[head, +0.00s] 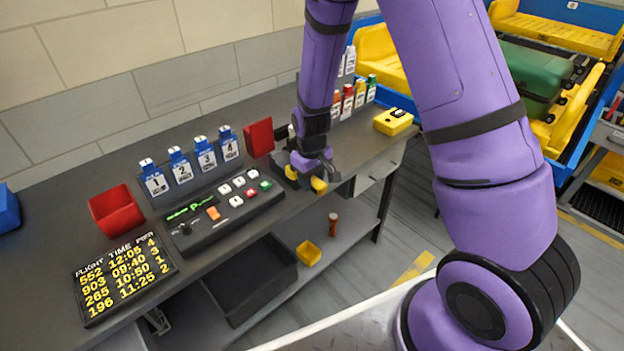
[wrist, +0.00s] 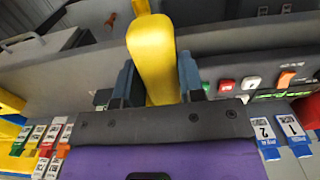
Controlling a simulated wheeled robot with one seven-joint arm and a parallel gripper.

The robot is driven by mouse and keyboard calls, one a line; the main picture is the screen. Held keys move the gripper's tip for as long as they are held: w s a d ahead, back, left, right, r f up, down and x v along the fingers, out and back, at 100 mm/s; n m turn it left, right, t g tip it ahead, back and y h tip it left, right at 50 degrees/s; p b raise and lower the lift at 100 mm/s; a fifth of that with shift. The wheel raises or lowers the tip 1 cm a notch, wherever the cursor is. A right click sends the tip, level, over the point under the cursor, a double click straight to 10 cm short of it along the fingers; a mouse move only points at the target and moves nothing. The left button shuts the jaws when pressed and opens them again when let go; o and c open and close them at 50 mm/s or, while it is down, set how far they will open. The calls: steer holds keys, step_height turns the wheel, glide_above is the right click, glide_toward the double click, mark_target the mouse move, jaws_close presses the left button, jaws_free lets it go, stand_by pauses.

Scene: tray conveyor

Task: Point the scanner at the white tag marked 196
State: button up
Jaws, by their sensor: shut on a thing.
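My gripper (head: 308,180) is over the front edge of the bench, shut on a yellow object, probably the scanner (head: 319,185). In the wrist view, the yellow scanner (wrist: 152,55) sticks out between the two fingers of my gripper (wrist: 155,85). White tags with coloured ends stand at the back right of the bench (head: 348,103), and they also show at the lower left of the wrist view (wrist: 45,138). More white tags (head: 347,62) hang behind them. Their print is too small to read, so I cannot tell which is marked 196.
Blue holders numbered 1 to 4 (head: 192,163) stand behind a button panel (head: 225,208). A flight board (head: 123,279) lists 196. A red bin (head: 116,211), a red panel (head: 259,137) and a yellow box with a dark top detail (head: 393,121) are on the bench. Yellow trays stand at right.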

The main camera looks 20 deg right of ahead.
steer(key=shift+s, duration=0.15)
steer(key=shift+r, duration=3.55)
